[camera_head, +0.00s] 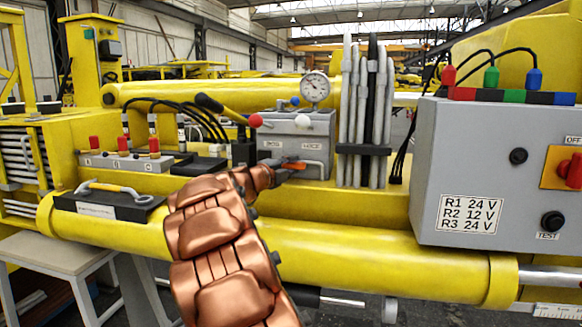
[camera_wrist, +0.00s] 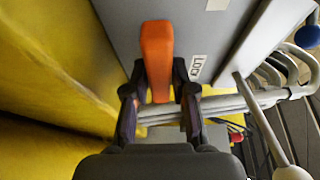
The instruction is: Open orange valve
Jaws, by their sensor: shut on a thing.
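The orange valve is a flat orange lever on the front of a grey box (camera_head: 292,128). The lever (camera_wrist: 157,58) runs between my gripper's two dark fingers in the wrist view. The lever also shows in the head view (camera_head: 293,166), at the tip of my copper-coloured arm. My gripper (camera_wrist: 160,95) is shut on the lever near its end. In the head view my gripper (camera_head: 272,174) is small and partly merged with the lever. The valve's pivot is hidden from me. A label on the box beside the lever reads in part "LOCK" in the wrist view.
A pressure gauge (camera_head: 315,88) stands on the grey box. A red-knobbed lever (camera_head: 255,120) is at its left, upright grey hoses (camera_head: 362,110) at its right. A control box (camera_head: 495,170) fills the right side. A wrench (camera_head: 115,188) lies on a dark tray at left.

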